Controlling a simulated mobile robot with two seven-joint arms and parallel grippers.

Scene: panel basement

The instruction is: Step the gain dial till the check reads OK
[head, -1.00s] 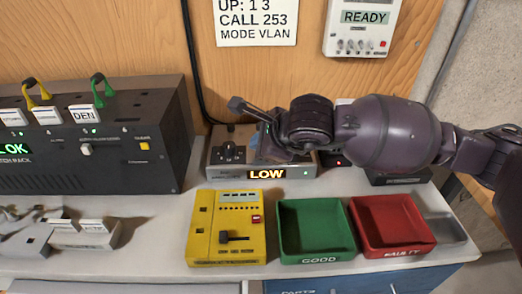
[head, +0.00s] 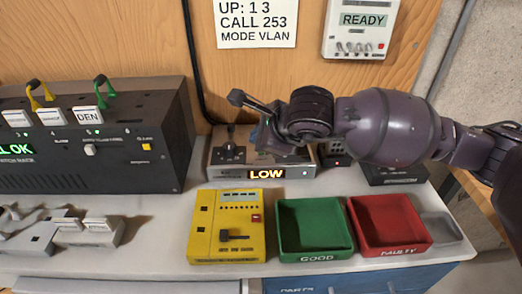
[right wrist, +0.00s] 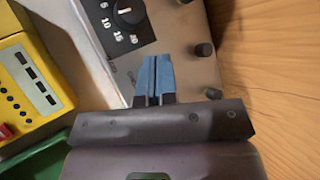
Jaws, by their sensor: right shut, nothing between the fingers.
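The gain dial is a black knob (right wrist: 128,12) on a black scale panel with numbers such as 5, 10 and 15, at the top of the right wrist view. In the head view its black panel (head: 228,154) is on top of a grey box (head: 215,177). The box's front display (head: 266,174) reads LOW in amber, with a small green light beside it. My right gripper (head: 257,136) is above the box, right of the dial. Its blue fingers (right wrist: 157,75) are shut, empty and apart from the knob. My left gripper is out of view.
A black rack (head: 150,120) with a green OK display stands left. A yellow tester (head: 205,225), a green GOOD tray (head: 318,256) and a red FAULTY tray (head: 400,250) are in front. A wall meter (head: 365,40) reads READY. Small black knobs (right wrist: 205,49) rise beside my fingers.

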